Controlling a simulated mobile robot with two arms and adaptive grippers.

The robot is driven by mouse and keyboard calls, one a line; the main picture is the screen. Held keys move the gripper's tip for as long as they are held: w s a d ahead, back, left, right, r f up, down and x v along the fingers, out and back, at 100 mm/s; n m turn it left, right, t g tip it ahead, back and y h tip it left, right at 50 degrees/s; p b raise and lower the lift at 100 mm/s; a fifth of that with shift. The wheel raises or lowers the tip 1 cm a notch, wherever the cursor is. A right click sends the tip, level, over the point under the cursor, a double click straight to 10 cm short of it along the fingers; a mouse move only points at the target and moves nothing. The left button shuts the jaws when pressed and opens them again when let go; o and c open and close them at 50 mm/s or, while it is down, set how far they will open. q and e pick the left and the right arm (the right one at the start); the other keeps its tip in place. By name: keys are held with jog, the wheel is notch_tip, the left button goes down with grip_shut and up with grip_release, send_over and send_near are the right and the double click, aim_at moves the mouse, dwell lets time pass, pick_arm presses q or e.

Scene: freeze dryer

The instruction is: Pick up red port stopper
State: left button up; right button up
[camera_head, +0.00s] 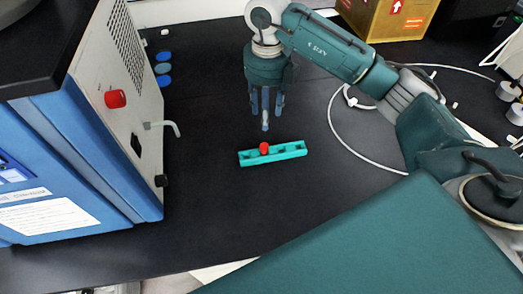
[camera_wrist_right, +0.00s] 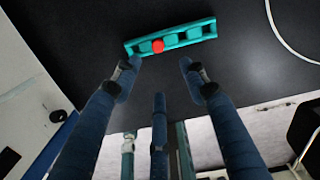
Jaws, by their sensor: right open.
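The red port stopper (camera_head: 264,148) sits in a teal holder (camera_head: 292,151) on the black bench. In the right wrist view the red stopper (camera_wrist_right: 158,46) shows in the teal holder (camera_wrist_right: 205,29), beyond my fingertips. My right gripper (camera_head: 265,112) points down above and just behind the holder, apart from the stopper. In the wrist view its fingers (camera_wrist_right: 160,80) are spread and empty. My left gripper is not in view.
A blue and white machine (camera_head: 125,110) with a red knob (camera_head: 115,98) stands at left. Blue caps (camera_head: 163,69) lie beside it. A white cable (camera_head: 345,150) curves at right. A gold box (camera_head: 390,18) stands at the back. Bench in front of the holder is clear.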

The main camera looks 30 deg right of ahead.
notch_tip(320, 180, down, 4)
jog(key=b, duration=0.3)
send_over(264, 145)
jog(key=f+p, duration=0.1)
jog(key=f, duration=0.4)
jog(key=shift+s+f, duration=0.2)
jog(key=shift+f, duration=0.5)
jog(key=shift+w+f+p, duration=0.15)
jog(key=shift+f+p, duration=0.85)
jog(key=shift+f, duration=1.4)
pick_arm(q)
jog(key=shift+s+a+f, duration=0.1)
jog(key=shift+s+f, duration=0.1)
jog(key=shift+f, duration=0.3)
pick_arm(e)
jog(key=c, duration=1)
